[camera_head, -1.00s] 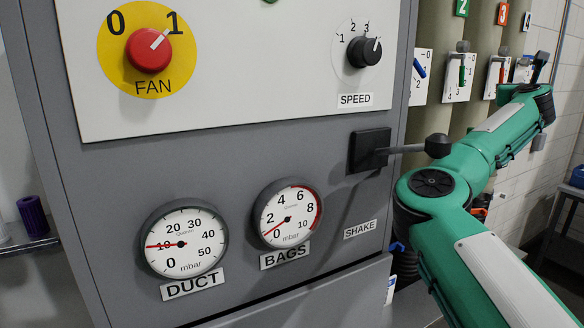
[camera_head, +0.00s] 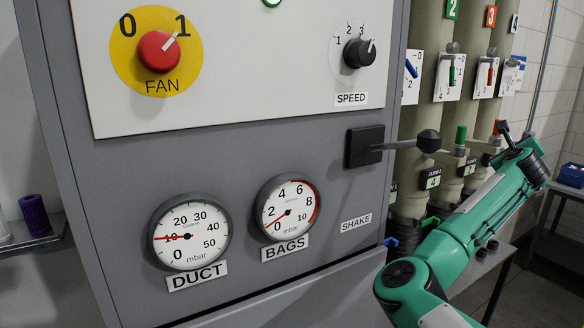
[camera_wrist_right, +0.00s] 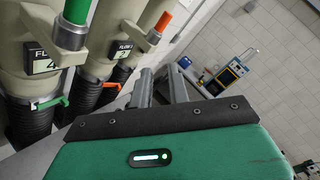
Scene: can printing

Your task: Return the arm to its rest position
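My right arm is green and comes up from the bottom of the head view, slanting to the upper right. Its dark gripper (camera_head: 514,130) is at the far end, in front of the pipes and right of the panel. In the right wrist view the two grey fingers (camera_wrist_right: 161,84) stand apart with nothing between them, so the gripper is open and empty. My left arm and gripper are not in view. The shake lever (camera_head: 408,144) sticks out to the right from the panel, with its black ball clear of my arm.
The grey cabinet (camera_head: 100,190) carries a red fan knob (camera_head: 158,52) turned to 1, a speed knob (camera_head: 359,53) and two gauges. Beige pipes (camera_head: 430,100) with coloured levers stand close behind my arm. A table (camera_head: 567,187) with a blue object is at the right.

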